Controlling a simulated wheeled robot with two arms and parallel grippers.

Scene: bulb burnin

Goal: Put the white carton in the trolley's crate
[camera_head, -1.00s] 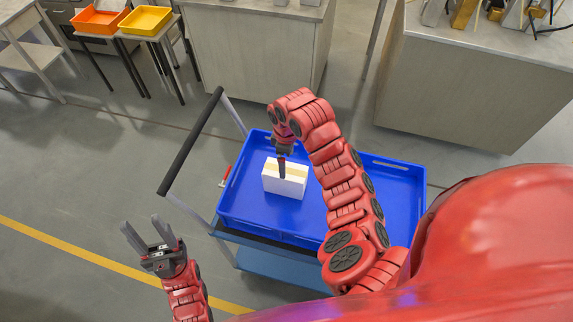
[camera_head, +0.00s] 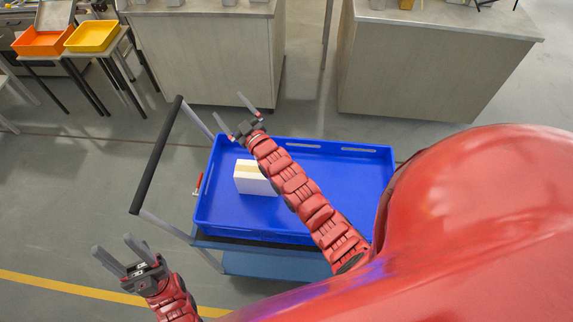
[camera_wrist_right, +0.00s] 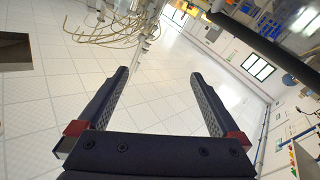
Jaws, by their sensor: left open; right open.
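The white carton (camera_head: 250,180) stands in the blue crate (camera_head: 350,190) on the trolley, in the crate's left part, with a tan strip along its top. My right gripper (camera_head: 230,110) is open and empty, beyond the carton near the crate's far left corner and apart from the carton. In the right wrist view its two fingers (camera_wrist_right: 158,90) are spread with nothing between them. My left gripper (camera_head: 112,250) is open and empty, left of the trolley. Part of the crate is hidden behind my right arm.
The trolley's black handle (camera_head: 157,155) rises left of the crate. Grey cabinets (camera_head: 205,60) stand behind it. An orange tray (camera_head: 42,42) and a yellow tray (camera_head: 92,36) sit on small tables at the back left. The floor left of the trolley is clear.

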